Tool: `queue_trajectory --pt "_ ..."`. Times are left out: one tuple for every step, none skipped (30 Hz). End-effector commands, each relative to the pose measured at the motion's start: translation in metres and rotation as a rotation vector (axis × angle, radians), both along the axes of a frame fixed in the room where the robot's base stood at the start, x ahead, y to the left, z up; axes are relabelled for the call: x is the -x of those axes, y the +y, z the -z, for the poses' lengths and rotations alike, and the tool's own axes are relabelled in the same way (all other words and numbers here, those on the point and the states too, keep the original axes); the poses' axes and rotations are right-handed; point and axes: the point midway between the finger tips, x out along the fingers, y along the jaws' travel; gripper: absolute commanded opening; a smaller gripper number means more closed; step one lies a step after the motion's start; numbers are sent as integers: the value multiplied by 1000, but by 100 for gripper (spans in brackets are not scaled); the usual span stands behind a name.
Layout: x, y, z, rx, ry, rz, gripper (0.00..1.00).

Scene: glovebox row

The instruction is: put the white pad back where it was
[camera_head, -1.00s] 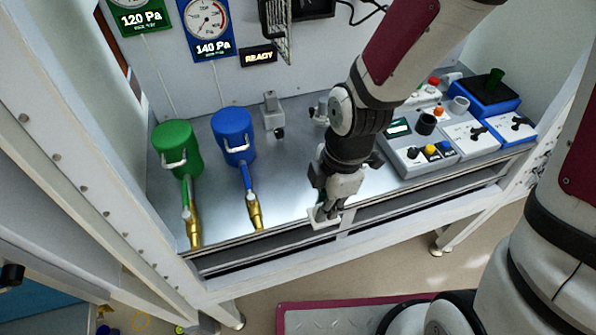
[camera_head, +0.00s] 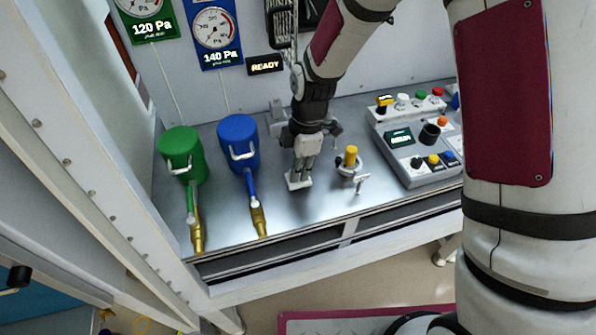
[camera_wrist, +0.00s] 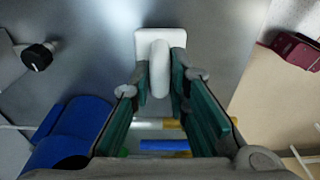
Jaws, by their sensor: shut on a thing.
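The white pad (camera_head: 299,183) is a small flat plate low over the steel bench top (camera_head: 310,211). Whether it touches the bench I cannot tell. My gripper (camera_head: 301,171) points down and is shut on the pad's raised handle. In the wrist view, the white pad (camera_wrist: 147,42) shows as a rounded square, its handle between the green-padded fingers of my gripper (camera_wrist: 160,78).
Left of my gripper stand a blue canister (camera_head: 238,136) and a green canister (camera_head: 181,146) with brass-ended hoses. Close on the right is a yellow-topped fitting (camera_head: 351,156). A control box (camera_head: 422,166) stands further right. Bare bench lies in front.

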Motion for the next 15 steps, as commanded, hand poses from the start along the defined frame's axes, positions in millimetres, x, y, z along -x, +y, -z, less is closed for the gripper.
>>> queue_trajectory --pt "2 1 5 -1 1 0 0" --pt "1 1 9 -1 0 0 0" --pt "1 0 12 -1 0 0 0" --pt "1 0 13 -1 -1 0 0" --pt "1 0 15 -1 -1 0 0" --pt "0 0 16 -2 -2 0 0" --pt "0 0 16 -2 -3 0 0" --pt "0 0 16 -2 -3 0 0" --pt "0 0 16 -2 -3 0 0" --pt "0 0 16 -2 -3 0 0" --pt "0 0 16 -2 -3 0 0" --pt "0 0 16 -2 -3 0 0" --pt "0 0 16 -2 -3 0 0" --pt "0 0 16 -2 -3 0 0" --pt "0 0 18 -2 -3 0 0"
